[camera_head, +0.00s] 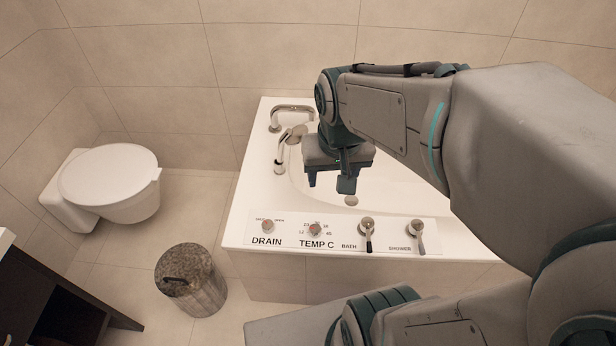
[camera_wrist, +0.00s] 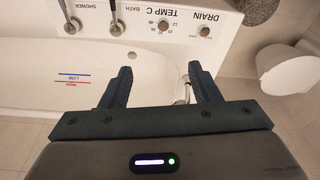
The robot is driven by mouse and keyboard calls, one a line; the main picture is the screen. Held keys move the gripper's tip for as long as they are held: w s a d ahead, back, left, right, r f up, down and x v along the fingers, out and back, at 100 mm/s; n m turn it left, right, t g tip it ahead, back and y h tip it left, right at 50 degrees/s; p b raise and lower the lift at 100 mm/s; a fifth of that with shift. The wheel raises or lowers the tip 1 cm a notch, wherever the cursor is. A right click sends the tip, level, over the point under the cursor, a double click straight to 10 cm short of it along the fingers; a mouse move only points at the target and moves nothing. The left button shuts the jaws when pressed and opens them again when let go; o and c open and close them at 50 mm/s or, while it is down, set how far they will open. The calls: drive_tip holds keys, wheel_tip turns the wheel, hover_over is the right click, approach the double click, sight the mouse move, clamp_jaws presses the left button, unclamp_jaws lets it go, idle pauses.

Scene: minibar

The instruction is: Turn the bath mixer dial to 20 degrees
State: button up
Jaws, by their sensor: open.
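The mixer dial (camera_head: 315,230) is a small round reddish-grey knob above the label TEMP C on the white front panel of the bath. A ring of numbers surrounds it; its pointer is too small to read. In the wrist view the dial (camera_wrist: 163,27) appears upside down near the top, beyond my fingertips. My gripper (camera_head: 332,184) is open and empty, above the bath behind the panel and apart from the dial. Its two dark fingers (camera_wrist: 158,72) show spread in the wrist view.
The drain knob (camera_head: 267,226) sits left of the dial. The bath lever (camera_head: 368,230) and shower lever (camera_head: 417,234) stand to its right. A metal faucet (camera_head: 284,150) rises at the bath's back left. A bin (camera_head: 192,282) and toilet (camera_head: 112,182) stand left of the bath.

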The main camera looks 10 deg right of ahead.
sight(315, 229)
drive_tip(key=w+f+m+b, duration=0.1)
drive_tip(key=w+f+b, duration=0.2)
drive_tip(key=f, duration=0.9)
drive_tip(key=w+f+m+g+b, duration=0.1)
drive_tip(key=w+f+b, duration=0.3)
drive_tip(key=f+b, duration=0.4)
drive_tip(key=w+f+m+g+b, duration=0.1)
drive_tip(key=f+b, duration=0.4)
drive_tip(key=f, duration=1.1)
drive_tip(key=shift+w+d+m, duration=0.1)
drive_tip(key=shift+w+m, duration=0.4)
drive_tip(key=shift+w, duration=0.75)
drive_tip(key=c, duration=1)
